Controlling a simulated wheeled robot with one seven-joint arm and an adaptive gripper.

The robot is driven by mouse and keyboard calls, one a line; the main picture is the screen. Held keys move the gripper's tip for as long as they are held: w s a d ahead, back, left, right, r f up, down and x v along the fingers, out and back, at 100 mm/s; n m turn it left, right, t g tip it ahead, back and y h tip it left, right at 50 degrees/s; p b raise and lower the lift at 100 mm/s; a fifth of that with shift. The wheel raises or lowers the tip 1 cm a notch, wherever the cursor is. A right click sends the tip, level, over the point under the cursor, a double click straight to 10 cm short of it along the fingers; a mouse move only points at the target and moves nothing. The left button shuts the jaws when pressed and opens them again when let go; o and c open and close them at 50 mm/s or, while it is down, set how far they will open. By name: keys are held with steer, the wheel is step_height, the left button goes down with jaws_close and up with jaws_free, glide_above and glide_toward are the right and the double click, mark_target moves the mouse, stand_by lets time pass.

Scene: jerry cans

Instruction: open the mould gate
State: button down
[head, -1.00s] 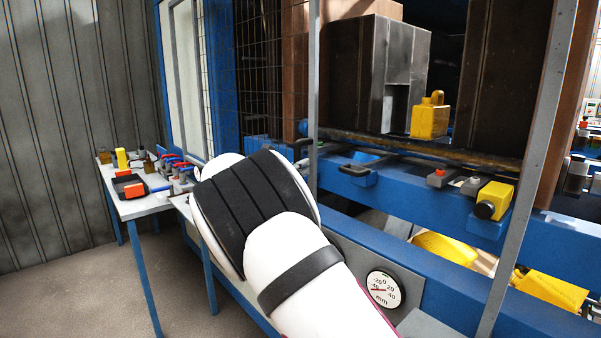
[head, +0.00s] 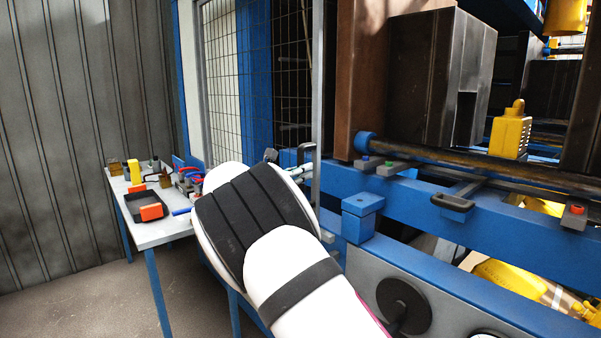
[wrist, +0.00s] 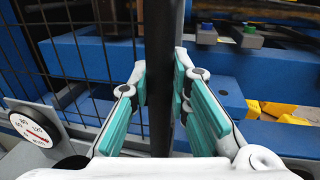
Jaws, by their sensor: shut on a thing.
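The mould gate, a wire-mesh panel (head: 290,75), stands at the left of the machine in the head view, with a thin grey upright (head: 318,90) at its right side. Mesh also shows at the left of the wrist view (wrist: 60,50). In the wrist view my gripper (wrist: 160,82) has its teal-padded fingers on both sides of a dark upright bar (wrist: 161,110), shut on it. The bar runs up out of the picture. I cannot tell whether it is the gate's handle or its edge.
The blue machine beam (head: 450,220) runs along the right. A yellow jerry can (head: 508,138) stands beside the grey mould block (head: 470,80). A small table (head: 165,230) with tools stands at left. Bare floor (head: 70,300) lies in front of it.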

steer(key=shift+w+a, duration=0.3)
steer(key=shift+w, duration=0.05)
steer(key=c, duration=1.5)
jaws_free()
steer(key=v, duration=1.2)
steer(key=shift+s, duration=0.1)
